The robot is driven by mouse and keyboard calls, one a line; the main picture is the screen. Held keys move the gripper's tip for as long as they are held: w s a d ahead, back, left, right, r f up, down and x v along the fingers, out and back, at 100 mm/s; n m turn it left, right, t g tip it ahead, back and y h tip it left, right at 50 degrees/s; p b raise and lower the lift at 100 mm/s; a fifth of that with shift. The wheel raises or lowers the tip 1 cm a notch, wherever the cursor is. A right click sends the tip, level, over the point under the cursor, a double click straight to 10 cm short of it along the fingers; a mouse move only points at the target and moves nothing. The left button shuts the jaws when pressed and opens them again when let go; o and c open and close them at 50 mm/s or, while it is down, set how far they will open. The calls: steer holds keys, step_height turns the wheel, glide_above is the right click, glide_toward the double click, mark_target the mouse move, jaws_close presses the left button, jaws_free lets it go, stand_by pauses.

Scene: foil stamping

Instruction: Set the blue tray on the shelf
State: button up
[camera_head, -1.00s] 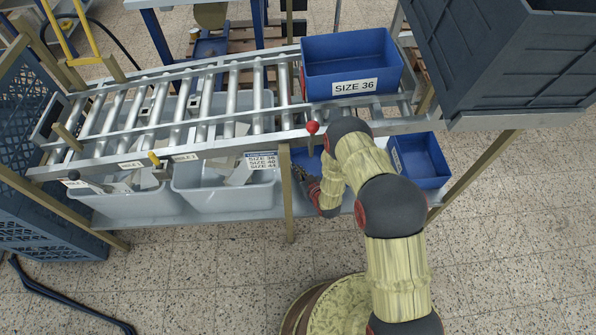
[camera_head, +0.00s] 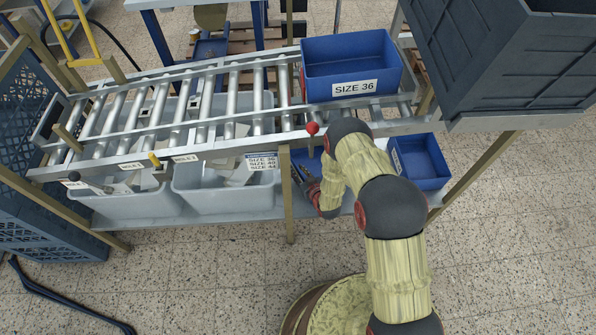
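A blue tray (camera_head: 352,86) labelled SIZE 36 sits on the right end of the roller conveyor. A second blue tray (camera_head: 424,176) stands on the lower shelf (camera_head: 240,226), right of my arm. More blue (camera_head: 306,153) shows on that shelf behind my gripper, mostly hidden by the post, rail and arm; I cannot tell its full shape. My gripper (camera_head: 297,174) is at shelf level beside the post, in front of this blue. Its dark fingers look spread apart, with nothing visible between them. Contact with the blue part cannot be seen.
Two grey bins (camera_head: 224,200) with pale contents fill the lower shelf's left part. A wooden post (camera_head: 289,200) stands close left of my gripper. A red-knobbed lever (camera_head: 312,129) rises above it. A large dark crate (camera_head: 510,60) stands at upper right.

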steer(key=p+v, duration=0.4)
steer(key=v, duration=0.8)
